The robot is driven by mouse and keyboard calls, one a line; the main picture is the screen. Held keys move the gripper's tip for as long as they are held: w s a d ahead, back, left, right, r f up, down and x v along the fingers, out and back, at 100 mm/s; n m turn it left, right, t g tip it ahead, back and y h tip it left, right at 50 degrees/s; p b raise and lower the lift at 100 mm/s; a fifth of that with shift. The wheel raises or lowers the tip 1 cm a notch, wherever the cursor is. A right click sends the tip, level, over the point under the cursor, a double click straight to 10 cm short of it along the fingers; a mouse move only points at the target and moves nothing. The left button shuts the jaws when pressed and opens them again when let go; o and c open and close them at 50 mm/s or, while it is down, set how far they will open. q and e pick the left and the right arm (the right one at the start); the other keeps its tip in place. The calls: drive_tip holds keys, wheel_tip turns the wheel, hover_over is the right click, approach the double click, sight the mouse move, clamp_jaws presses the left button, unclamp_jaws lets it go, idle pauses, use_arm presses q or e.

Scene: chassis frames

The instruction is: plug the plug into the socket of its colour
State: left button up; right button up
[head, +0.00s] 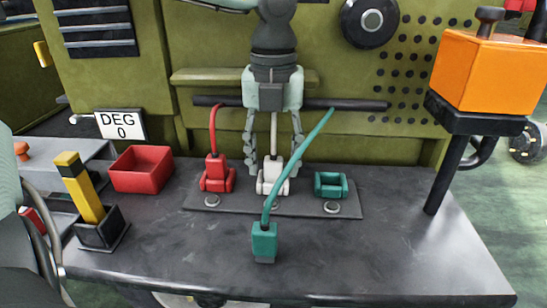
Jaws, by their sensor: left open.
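The teal plug (264,240) is upright at the front middle of the bench. Its teal cable (300,153) runs up to the dark rail. The teal socket (331,186) is empty on the right of the grey base plate (299,203). A red plug (215,168) sits in the red socket at the left. A white plug (271,170) sits in the white socket in the middle. My left gripper (273,165) points down over the white socket. Its fingers are open, one on each side of the white plug and cable. Contact cannot be told. My right gripper is out of view.
A dark rail (235,101) crosses behind the sockets. A red bin (141,169) and a yellow-black stick in a dark holder (100,234) stand at the left. An orange block (487,73) on a dark stand is at the right. The bench's front right is clear.

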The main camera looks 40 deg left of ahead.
sight(274, 159)
use_arm(q)
drive_tip(key=shift+r, duration=0.45)
wheel_tip(274, 159, up, 11)
drive_tip(key=shift+r, duration=0.15)
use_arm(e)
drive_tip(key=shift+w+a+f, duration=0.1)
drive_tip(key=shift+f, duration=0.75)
